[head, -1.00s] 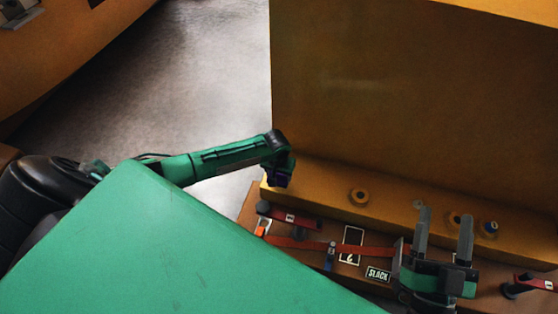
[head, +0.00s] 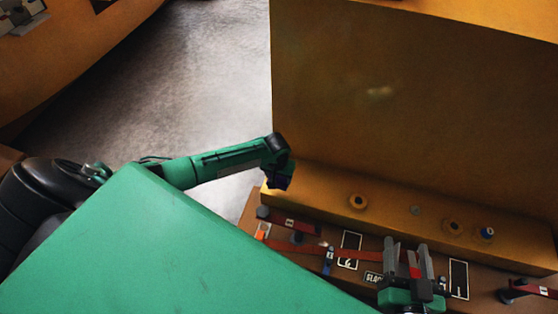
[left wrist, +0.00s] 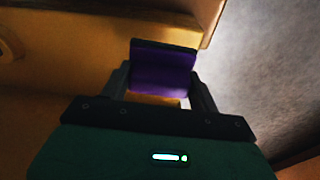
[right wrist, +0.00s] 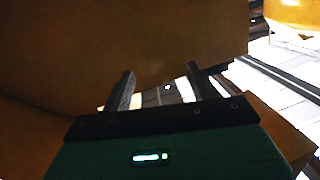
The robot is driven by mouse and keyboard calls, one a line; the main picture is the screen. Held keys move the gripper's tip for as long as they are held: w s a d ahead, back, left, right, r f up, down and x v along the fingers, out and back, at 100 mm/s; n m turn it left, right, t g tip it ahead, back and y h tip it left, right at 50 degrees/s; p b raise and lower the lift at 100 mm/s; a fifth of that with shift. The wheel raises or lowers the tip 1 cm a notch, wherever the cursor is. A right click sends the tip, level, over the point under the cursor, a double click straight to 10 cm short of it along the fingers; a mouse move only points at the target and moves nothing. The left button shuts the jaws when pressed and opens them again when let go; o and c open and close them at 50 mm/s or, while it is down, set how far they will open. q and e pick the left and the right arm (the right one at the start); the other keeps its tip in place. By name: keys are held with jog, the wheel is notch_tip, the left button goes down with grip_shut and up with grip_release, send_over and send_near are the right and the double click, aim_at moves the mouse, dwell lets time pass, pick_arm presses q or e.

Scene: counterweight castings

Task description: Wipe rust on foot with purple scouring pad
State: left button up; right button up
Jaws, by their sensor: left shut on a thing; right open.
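My left gripper (head: 279,183) is shut on the purple scouring pad (left wrist: 163,72) at the left end of the yellow-brown foot (head: 325,189). The pad fills the space between its fingers in the left wrist view; in the head view only a dark purple bit shows. The foot also shows in the left wrist view (left wrist: 65,85). I cannot tell if the pad touches it. No distinct rust patch can be made out. My right gripper (head: 407,246) is open, over the brown board in front of the foot; its fingers stand apart in the right wrist view (right wrist: 160,72).
The tall casting wall (head: 410,110) rises behind the foot. Rings (head: 358,201) and a blue-topped piece (head: 487,233) are on the foot. The brown board (head: 535,310) carries red straps (head: 370,254), labels and a red-handled clamp (head: 530,289). Open floor (head: 210,80) lies left.

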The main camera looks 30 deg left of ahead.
jog(key=s+f+g+p, duration=0.1)
jog(key=s+f+g, duration=0.2)
jog(key=f+g, duration=0.1)
jog(key=shift+s+d+f+h+p, duration=0.15)
jog(key=shift+d+f+h+p, duration=0.2)
jog(key=shift+f, duration=0.2)
dwell(0.3)
